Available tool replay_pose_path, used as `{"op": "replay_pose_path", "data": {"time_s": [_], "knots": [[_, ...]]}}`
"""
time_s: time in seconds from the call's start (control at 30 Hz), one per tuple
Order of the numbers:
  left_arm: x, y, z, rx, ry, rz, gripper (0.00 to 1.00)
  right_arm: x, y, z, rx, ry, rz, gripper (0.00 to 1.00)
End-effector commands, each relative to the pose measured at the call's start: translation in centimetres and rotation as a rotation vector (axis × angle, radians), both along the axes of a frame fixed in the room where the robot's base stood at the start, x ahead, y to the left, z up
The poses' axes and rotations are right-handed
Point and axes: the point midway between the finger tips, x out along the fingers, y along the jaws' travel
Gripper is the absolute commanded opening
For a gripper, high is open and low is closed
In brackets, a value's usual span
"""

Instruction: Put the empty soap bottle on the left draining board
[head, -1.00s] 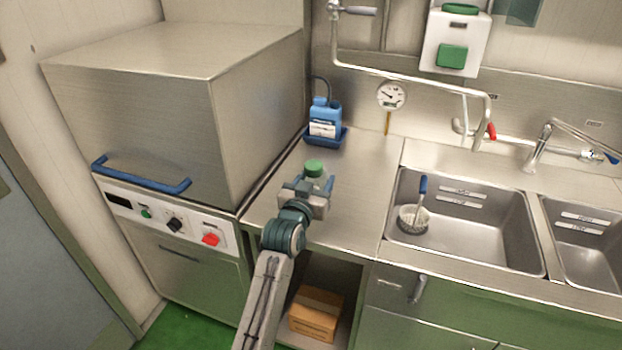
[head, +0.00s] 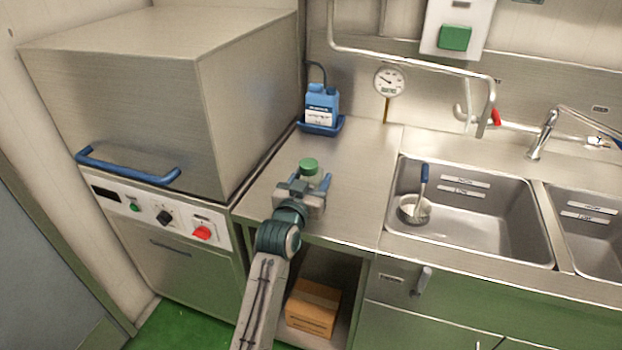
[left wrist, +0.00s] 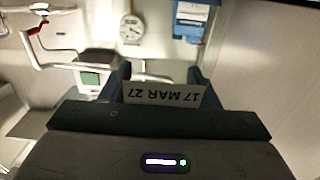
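The soap bottle shows as a green cap (head: 309,167) just beyond my left gripper (head: 307,184) in the head view. The gripper hides most of its body. My left gripper is shut on it, with a blue finger on each side. In the left wrist view, whose picture is upside down, a pale label reading "17 MAR 27" (left wrist: 163,95) spans the gap between the fingers. The left draining board (head: 362,170) is the bare steel top between the dishwasher and the sink. The gripper is over its front part; I cannot tell the height. My right gripper is out of view.
A blue jug (head: 321,99) stands in a blue tray (head: 321,128) at the board's back. A dishwasher (head: 110,90) borders the left, the sink (head: 470,222) the right. A strainer (head: 414,209) is in the sink. The board's middle and right are clear.

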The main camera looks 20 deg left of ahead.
Motion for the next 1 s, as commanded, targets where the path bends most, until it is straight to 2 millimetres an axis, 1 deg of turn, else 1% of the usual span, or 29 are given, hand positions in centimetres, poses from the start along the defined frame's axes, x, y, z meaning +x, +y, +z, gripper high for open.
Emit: {"op": "replay_pose_path", "data": {"time_s": [0.03, 0.1, 0.33, 0.43, 0.47, 0.57, 0.8, 0.9, 1.0], "knots": [[0.0, 0.0, 0.0, 0.0, 0.001, 0.0, 0.66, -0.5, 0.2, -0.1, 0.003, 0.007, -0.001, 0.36], [0.0, 0.0, 0.0, 0.0, 0.001, 0.0, 0.76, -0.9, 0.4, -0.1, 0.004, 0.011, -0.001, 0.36], [0.0, 0.0, 0.0, 0.0, 0.0, 0.0, 0.76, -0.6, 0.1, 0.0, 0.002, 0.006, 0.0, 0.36], [0.0, 0.0, 0.5, 0.0, -0.001, 0.0, 0.76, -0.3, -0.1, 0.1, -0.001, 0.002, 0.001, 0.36], [-0.3, 0.0, 0.3, 0.0, 0.0, 0.0, 0.76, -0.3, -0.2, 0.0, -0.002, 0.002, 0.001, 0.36], [-1.7, 0.1, 0.1, 0.0, 0.0, 0.001, 0.76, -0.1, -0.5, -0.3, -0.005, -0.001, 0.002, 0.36], [-6.9, 0.2, 0.1, -0.003, 0.001, 0.0, 0.76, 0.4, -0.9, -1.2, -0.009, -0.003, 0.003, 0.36], [-8.9, 0.3, 0.1, 0.0, 0.0, 0.001, 0.76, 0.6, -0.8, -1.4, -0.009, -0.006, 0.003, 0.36], [-10.4, 0.4, 0.1, -0.001, 0.001, 0.0, 0.76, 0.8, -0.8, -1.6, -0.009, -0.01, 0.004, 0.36]]}}
